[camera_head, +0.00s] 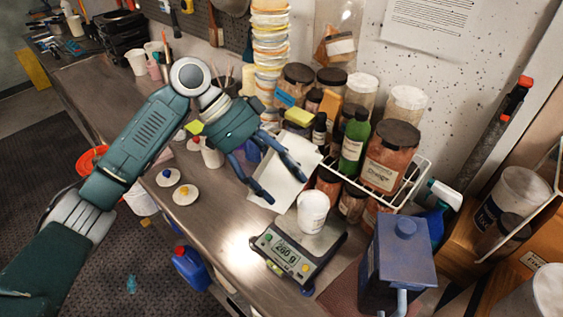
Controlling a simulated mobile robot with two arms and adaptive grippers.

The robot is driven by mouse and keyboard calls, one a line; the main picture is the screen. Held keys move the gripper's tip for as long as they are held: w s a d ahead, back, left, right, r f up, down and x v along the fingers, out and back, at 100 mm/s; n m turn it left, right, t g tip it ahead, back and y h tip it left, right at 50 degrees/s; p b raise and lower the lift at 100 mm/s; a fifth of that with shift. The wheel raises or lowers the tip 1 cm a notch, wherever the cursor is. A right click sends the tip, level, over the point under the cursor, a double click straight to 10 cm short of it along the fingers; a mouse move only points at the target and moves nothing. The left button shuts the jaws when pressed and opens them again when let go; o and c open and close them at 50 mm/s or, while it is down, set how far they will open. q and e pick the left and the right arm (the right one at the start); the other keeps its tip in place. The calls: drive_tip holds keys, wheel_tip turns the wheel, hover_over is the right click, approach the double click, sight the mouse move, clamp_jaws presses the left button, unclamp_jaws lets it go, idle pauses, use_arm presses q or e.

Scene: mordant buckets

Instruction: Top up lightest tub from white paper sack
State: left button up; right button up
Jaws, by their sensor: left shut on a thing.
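My left gripper (275,178) reaches in from the left over the bench, its dark blue fingers shut on the white paper sack (283,190). The sack is a pale, flat-looking shape beside the scale; its mouth and contents cannot be made out. A white tub (312,212) stands upright on the digital scale (298,255), to the right of and below the gripper. The display seems to read 260 g. The tubs' contents are not clear. My right gripper is not in view.
A white wire rack (415,185) of jars and a green bottle (354,140) stands behind the scale. A blue-grey canister (405,245) is at right. Round lids (185,194) lie near the front edge. A tall stack of tubs (270,50) stands by the wall.

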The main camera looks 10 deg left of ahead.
use_arm(q)
drive_tip(key=shift+w+d+f+m+t+h, duration=0.45)
drive_tip(key=shift+d+f+t+h, duration=0.15)
drive_tip(key=shift+h, duration=0.3)
drive_tip(key=h+b, duration=0.1)
drive_tip(key=b, duration=0.2)
drive_tip(key=d+b, duration=0.1)
drive_tip(key=b, duration=0.2)
drive_tip(key=shift+w+f+m+t+h, duration=0.3)
drive_tip(key=shift+w+f+m+h, duration=0.05)
drive_tip(key=shift+w+h, duration=0.05)
drive_tip(key=b, duration=0.2)
drive_tip(key=h+b, duration=0.1)
drive_tip(key=b, duration=0.1)
drive_tip(key=shift+w+d+f+m+t, duration=0.2)
drive_tip(key=shift+d+m+t, duration=0.1)
drive_tip(key=shift+d, duration=0.1)
drive_tip(key=shift+w+d+r+h+b, duration=0.2)
drive_tip(key=shift+h+b, duration=0.4)
drive_tip(key=shift+b, duration=0.2)
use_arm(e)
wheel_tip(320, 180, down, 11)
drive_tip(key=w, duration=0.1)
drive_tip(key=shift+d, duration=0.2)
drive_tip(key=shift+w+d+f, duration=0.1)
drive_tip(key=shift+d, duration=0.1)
